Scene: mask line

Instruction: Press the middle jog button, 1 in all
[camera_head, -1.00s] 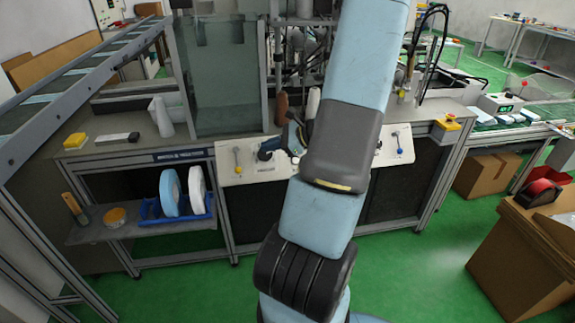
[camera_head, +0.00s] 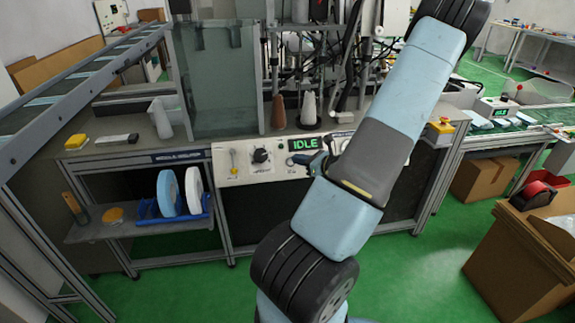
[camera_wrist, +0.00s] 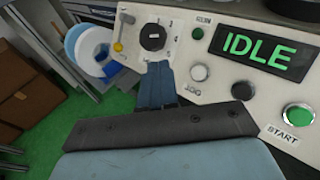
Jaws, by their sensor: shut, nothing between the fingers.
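The pale jog button (camera_wrist: 200,72) shows in the wrist view on the light control panel (camera_wrist: 183,50), with a "JOG" label just below it. My gripper (camera_wrist: 159,66) has its blue fingers together and empty. Its tips are left of the jog button, below the black dial (camera_wrist: 152,37); whether they touch the panel I cannot tell. In the head view my gripper (camera_head: 314,162) is in front of the panel (camera_head: 283,171), below the green "IDLE" display (camera_head: 304,143). My arm hides the panel's right part there.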

